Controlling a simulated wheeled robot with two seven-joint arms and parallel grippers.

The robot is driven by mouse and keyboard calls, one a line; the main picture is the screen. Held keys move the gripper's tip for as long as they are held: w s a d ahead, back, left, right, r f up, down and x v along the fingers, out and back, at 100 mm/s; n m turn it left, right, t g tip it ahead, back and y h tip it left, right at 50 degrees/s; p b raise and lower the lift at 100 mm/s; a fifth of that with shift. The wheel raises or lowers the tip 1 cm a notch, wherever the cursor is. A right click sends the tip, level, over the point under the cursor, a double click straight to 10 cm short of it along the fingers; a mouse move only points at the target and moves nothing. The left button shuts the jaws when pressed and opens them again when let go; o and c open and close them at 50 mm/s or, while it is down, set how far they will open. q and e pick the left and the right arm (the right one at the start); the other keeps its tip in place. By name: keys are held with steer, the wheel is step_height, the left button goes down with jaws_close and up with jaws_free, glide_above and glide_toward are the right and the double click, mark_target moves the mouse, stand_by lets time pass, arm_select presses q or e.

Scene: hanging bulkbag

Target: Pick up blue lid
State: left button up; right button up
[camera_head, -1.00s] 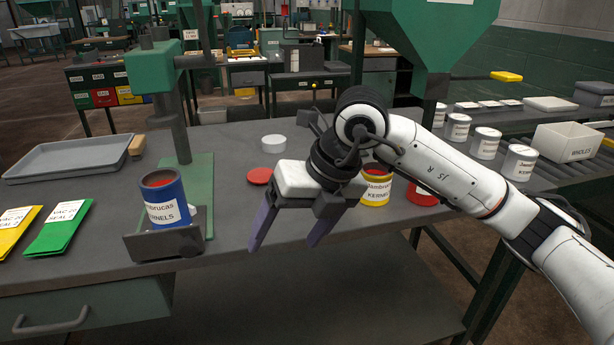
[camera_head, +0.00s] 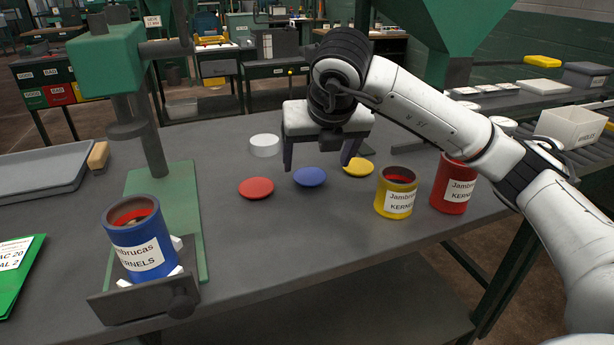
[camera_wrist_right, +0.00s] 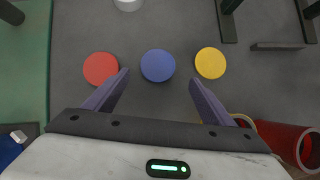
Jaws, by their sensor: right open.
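The blue lid (camera_head: 310,177) lies flat on the dark grey table, between a red lid (camera_head: 256,188) and a yellow lid (camera_head: 358,168). In the right wrist view the blue lid (camera_wrist_right: 158,66) lies ahead of the fingertips, near the middle between them. My right gripper (camera_head: 318,168) is open and empty, with one finger on each side of the blue lid's position. In the right wrist view its fingers (camera_wrist_right: 158,79) are spread wide, and no contact with the lid shows. My left gripper is not in view.
A blue can (camera_head: 138,240) stands in the green press at the left. A yellow can (camera_head: 396,192) and a red can (camera_head: 455,184) stand right of the lids. A white round piece (camera_head: 265,145) lies behind them. The table in front of the lids is clear.

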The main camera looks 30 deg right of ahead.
mark_target(310, 176)
steer(key=shift+w+x, duration=0.2)
steer(key=shift+x, duration=2.95)
steer(key=shift+a+r, duration=0.15)
steer(key=shift+a, duration=0.05)
steer(key=c, duration=1.1)
